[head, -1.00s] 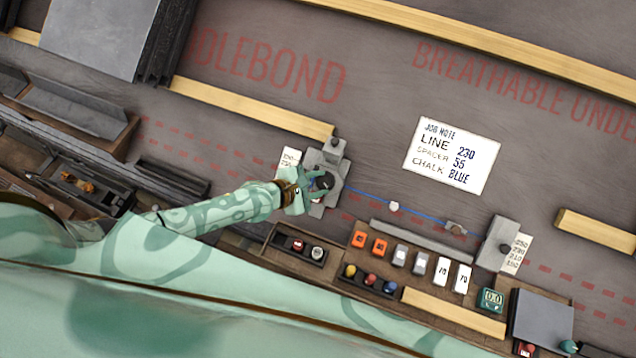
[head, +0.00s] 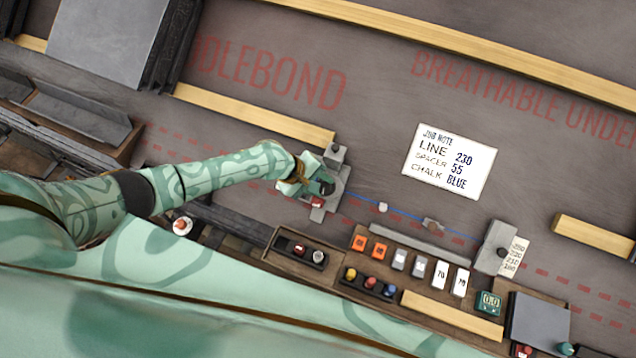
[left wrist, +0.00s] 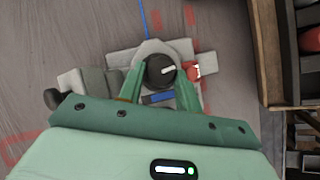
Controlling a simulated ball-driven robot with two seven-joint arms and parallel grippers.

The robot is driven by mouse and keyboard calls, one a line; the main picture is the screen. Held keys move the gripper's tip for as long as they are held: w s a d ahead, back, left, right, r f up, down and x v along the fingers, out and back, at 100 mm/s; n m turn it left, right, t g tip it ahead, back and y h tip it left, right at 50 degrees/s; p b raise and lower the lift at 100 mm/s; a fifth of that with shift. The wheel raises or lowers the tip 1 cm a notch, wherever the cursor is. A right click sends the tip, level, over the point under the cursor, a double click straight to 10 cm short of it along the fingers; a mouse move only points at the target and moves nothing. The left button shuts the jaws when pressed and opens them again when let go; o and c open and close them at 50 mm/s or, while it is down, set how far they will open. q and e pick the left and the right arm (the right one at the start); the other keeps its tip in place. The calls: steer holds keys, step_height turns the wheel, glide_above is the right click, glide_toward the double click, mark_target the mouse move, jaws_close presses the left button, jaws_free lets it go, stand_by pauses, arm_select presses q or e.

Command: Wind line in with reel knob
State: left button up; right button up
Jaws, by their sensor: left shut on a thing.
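The reel (head: 331,190) is a grey block on the roof. In the left wrist view its round black knob (left wrist: 160,71) has a white mark, and a red part (left wrist: 193,70) is beside it. My left gripper (head: 320,186) is over the reel; in the left wrist view its green fingers (left wrist: 160,83) are shut on the black knob from both sides. The blue line (head: 405,213) runs right from the reel to a grey end block (head: 493,248). My right gripper is not in view.
A job note (head: 449,161) reads line 230, spacer 55, chalk blue. A wooden tray (head: 452,314) with coloured markers, blocks and a green counter is below the line. Wooden battens (head: 255,114) and slate stacks (head: 110,38) are at the left. The roof around the note is clear.

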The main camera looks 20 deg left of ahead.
arm_select(q)
steer(key=m+y+p, duration=0.1)
steer(key=m, duration=0.1)
steer(key=m+g+p, duration=0.1)
steer(key=m+g+y+p, duration=0.1)
steer(key=m, duration=0.1)
steer(key=shift+w+d+r+m+y, duration=0.2)
steer(key=shift+d+r+m+y, duration=0.05)
steer(key=shift+d+m+y, duration=0.1)
steer(key=shift+d+f+m+g+y+p, duration=0.1)
steer(key=shift+m+g+y+p, duration=0.25)
steer(key=shift+m+y, duration=0.45)
steer(key=shift+d+m+g+y+p, duration=0.1)
steer(key=shift+m+g+y+p, duration=0.25)
steer(key=shift+m, duration=0.8)
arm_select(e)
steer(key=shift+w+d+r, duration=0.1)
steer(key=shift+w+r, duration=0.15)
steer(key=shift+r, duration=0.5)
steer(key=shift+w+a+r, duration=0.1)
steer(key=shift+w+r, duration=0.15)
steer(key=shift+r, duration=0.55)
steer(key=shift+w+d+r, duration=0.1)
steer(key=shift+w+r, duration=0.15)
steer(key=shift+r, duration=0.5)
arm_select(q)
steer(key=o, duration=1)
steer(key=shift+c, duration=0.2)
